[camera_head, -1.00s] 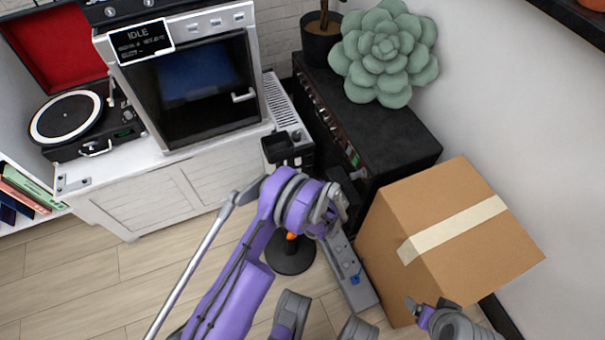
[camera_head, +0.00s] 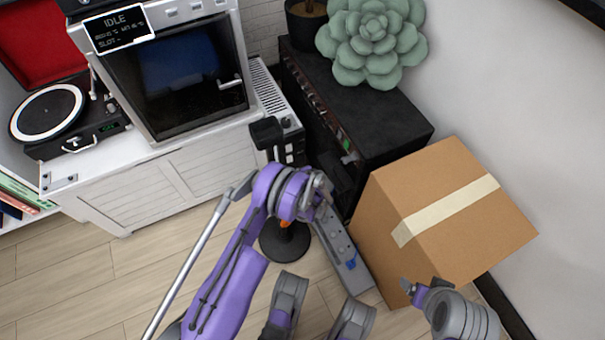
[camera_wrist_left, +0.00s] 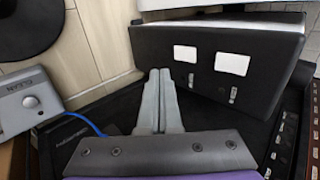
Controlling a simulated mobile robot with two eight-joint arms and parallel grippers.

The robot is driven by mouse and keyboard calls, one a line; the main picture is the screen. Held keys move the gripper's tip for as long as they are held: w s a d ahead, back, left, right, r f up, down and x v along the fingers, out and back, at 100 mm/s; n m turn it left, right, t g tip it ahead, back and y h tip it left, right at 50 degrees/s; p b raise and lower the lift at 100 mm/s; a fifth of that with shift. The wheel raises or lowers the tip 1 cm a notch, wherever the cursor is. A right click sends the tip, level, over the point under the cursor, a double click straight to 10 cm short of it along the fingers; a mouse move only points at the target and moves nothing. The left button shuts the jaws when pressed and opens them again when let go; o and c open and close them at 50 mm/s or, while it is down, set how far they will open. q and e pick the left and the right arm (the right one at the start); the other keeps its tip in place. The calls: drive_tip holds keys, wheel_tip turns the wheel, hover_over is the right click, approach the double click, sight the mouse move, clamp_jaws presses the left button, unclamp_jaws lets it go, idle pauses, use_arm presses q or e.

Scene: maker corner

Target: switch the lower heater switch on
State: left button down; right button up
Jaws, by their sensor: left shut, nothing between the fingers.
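The heater (camera_head: 272,92) is a pale unit with a slotted top, between the white cabinet and the black equipment cabinet. Its dark end panel (camera_wrist_left: 150,45) fills the top of the left wrist view. The panel carries two white labels and two small switches, one at the left (camera_wrist_left: 190,79) and one at the right (camera_wrist_left: 233,95). I cannot tell their settings. My left gripper (camera_wrist_left: 160,72) is shut and empty, its tips just short of the panel's edge in the picture; contact is unclear. It also shows in the head view (camera_head: 322,186). My right gripper (camera_head: 407,286) is by the cardboard box, its jaws unclear.
The cardboard box (camera_head: 385,205) stands right of my left gripper. A grey power strip (camera_head: 345,252) and a round black base (camera_head: 285,243) are on the floor below it. The black cabinet (camera_head: 385,125) bears a succulent (camera_head: 372,45). Wooden floor at left is clear.

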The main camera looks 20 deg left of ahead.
sight(290, 160)
use_arm(q)
drive_tip(key=shift+w+a+f+b, duration=0.3)
drive_tip(key=shift+w+a+f, duration=0.3)
drive_tip(key=shift+w+a, duration=0.2)
drive_tip(key=shift+w+a+f+b, duration=0.35)
drive_tip(key=shift+w+a+f, duration=0.3)
drive_tip(key=shift+a, duration=0.25)
drive_tip(key=shift+w+a+f+b, duration=0.3)
drive_tip(key=shift+w+a+f, duration=0.2)
drive_tip(key=shift+w+a, duration=0.35)
drive_tip(key=shift+a, duration=0.1)
drive_tip(key=shift+r, duration=0.1)
drive_tip(key=shift+r+p, duration=0.35)
drive_tip(key=shift+r, duration=0.35)
